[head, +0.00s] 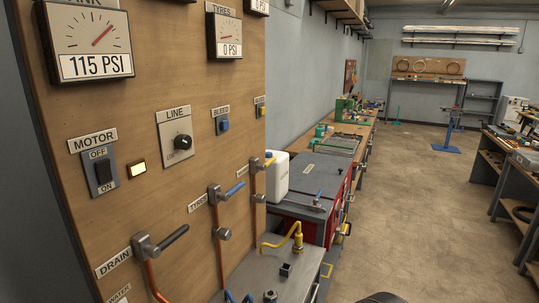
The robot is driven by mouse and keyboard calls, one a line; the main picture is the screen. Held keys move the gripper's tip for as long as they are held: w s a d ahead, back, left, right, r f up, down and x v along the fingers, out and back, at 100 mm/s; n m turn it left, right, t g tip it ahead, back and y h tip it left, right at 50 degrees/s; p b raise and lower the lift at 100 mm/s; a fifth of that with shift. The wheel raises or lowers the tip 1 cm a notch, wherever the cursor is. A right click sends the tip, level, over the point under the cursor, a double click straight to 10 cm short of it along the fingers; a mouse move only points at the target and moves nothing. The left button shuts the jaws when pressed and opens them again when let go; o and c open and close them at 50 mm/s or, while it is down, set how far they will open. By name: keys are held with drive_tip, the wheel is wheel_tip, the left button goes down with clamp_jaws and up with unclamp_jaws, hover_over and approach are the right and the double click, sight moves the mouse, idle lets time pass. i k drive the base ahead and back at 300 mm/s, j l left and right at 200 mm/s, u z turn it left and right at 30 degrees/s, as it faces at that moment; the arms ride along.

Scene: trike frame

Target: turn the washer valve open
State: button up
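On the wooden panel, a row of lever valves sits on copper pipes. The farthest one has a short yellow lever (269,162) and a small label (243,171) beside it, too small to read surely; it may be the washer valve. Its lever points out to the right, across its vertical pipe. Nearer are the blue-handled tyres valve (234,191) and the black-handled drain valve (173,237), their levers slanting up to the right. My gripper is not visible in this view.
The panel (150,115) carries a 115 PSI gauge (88,40), a 0 PSI tyres gauge (225,35), a motor switch (102,170) and a line knob (182,142). A grey bench (250,272) with a yellow bent pipe (295,238) stands below.

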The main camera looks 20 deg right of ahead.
sight(263, 167)
drive_tip(key=i+l, duration=0.3)
drive_tip(key=i+l+u, duration=0.1)
drive_tip(key=i+l, duration=0.15)
drive_tip(key=l, duration=0.25)
drive_tip(key=i+l, duration=0.25)
drive_tip(key=l, duration=0.15)
drive_tip(key=i+l+u, duration=0.15)
drive_tip(key=i+l, duration=0.15)
drive_tip(key=l, duration=0.15)
drive_tip(key=i+l, duration=0.2)
drive_tip(key=l, duration=0.25)
drive_tip(key=i+l+u, duration=0.1)
drive_tip(key=i+l, duration=0.15)
drive_tip(key=l, duration=0.2)
drive_tip(key=i+l, duration=0.25)
drive_tip(key=l, duration=0.2)
drive_tip(key=i+l+u, duration=0.1)
drive_tip(key=l, duration=0.4)
drive_tip(key=i+j, duration=0.05)
drive_tip(key=i, duration=0.05)
